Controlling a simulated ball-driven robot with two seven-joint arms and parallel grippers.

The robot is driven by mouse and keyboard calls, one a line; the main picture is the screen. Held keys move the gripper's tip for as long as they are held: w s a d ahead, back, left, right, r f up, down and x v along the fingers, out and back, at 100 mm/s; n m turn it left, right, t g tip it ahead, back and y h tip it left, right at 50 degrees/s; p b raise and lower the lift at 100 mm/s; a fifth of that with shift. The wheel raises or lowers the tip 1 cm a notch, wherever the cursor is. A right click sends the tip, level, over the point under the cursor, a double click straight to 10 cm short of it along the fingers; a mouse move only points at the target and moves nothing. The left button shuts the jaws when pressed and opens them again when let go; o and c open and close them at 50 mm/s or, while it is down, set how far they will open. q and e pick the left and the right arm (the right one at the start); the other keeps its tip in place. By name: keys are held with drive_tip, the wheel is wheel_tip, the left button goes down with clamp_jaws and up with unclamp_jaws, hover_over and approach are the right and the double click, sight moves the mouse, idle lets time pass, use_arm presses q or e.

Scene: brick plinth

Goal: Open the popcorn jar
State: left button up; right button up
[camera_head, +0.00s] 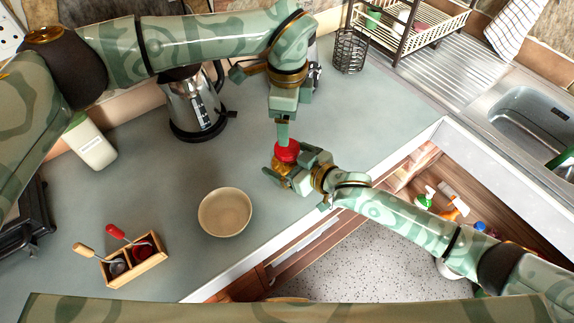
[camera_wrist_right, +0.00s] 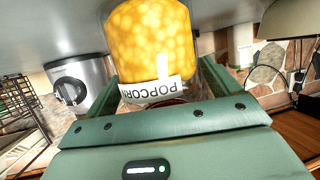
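The popcorn jar (camera_head: 279,165), clear with yellow kernels, is near the counter's front edge. Its red lid (camera_head: 287,150) is on top. My left gripper (camera_head: 284,142) comes down from above with its fingers at the lid and looks shut on it; its fingertips are partly hidden. My right gripper (camera_head: 287,174) reaches in from the right with its fingers on either side of the jar and looks shut on it. In the right wrist view the jar (camera_wrist_right: 152,40) stands between the fingers, its POPCORN label upside down; the lid is mostly hidden behind the gripper body.
A steel kettle (camera_head: 193,103), a white canister (camera_head: 91,143) and a wire holder (camera_head: 350,50) stand behind. An open drawer (camera_head: 420,170) lies below my right arm.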

drive_tip(key=c, duration=1.5)
drive_tip(key=shift+c, duration=0.4)
use_arm(q)
drive_tip(key=m, duration=1.2)
drive_tip(key=shift+m, duration=0.3)
drive_tip(key=m, duration=1.8)
drive_tip(key=shift+m, duration=0.3)
drive_tip(key=m, duration=1.1)
drive_tip(key=shift+m, duration=0.4)
drive_tip(key=m, duration=0.6)
drive_tip(key=shift+f, duration=0.35)
drive_tip(key=shift+m, duration=0.3)
wheel_tip(320, 180, down, 7)
drive_tip(key=shift+f, duration=0.15)
